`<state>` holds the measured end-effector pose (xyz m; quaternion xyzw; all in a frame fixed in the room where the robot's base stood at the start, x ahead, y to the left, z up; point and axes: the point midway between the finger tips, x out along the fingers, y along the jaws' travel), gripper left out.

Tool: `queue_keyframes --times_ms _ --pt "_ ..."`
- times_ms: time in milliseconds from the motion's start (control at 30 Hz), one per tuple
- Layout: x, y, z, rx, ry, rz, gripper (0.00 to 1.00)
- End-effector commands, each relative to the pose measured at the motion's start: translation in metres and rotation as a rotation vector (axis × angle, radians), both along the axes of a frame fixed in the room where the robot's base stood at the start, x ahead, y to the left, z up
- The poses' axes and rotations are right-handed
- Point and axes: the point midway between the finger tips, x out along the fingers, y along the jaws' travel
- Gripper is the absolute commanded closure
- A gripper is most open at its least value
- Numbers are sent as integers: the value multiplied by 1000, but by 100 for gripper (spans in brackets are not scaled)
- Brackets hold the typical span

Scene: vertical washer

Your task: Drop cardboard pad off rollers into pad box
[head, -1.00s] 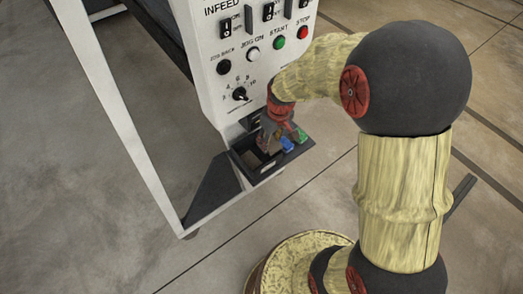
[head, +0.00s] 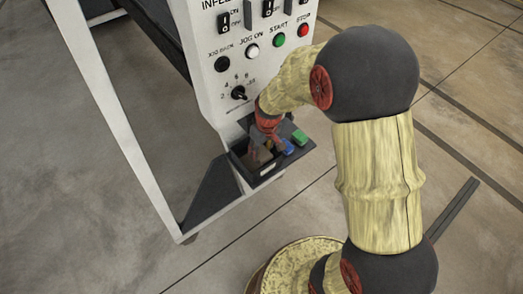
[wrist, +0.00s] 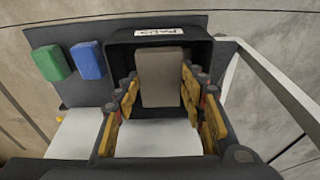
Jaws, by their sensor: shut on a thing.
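The cardboard pad (wrist: 160,80) is a grey-brown block. In the wrist view it sits between the two yellow-lined fingers of my gripper (wrist: 159,88), which is shut on it. The pad box (wrist: 122,50) is a black open box with a white label on its rim, and the pad shows within its outline. How deep the pad is in the box is unclear. In the head view my gripper (head: 266,146) points down into the pad box (head: 240,163), its fingers partly hiding the pad. No rollers can be made out.
A blue block (wrist: 88,60) and a green block (wrist: 50,64) lie beside the box on a dark shelf. The white control panel (head: 215,90) with buttons and a dial stands just behind. A white slanted leg (head: 110,110) is at the left. The floor around is clear.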

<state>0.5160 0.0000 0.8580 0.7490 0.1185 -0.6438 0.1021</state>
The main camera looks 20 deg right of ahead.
Motion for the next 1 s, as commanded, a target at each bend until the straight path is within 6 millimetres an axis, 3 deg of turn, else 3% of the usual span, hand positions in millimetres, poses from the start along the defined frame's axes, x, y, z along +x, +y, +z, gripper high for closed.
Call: queue_keyframes --times_ms 467,500,800,1000 --pt "0 0 -12 1 1 0 72" --pt "0 0 -12 1 1 0 58" --pt "0 0 -11 0 1 0 41" --pt "0 0 -11 0 1 0 41"
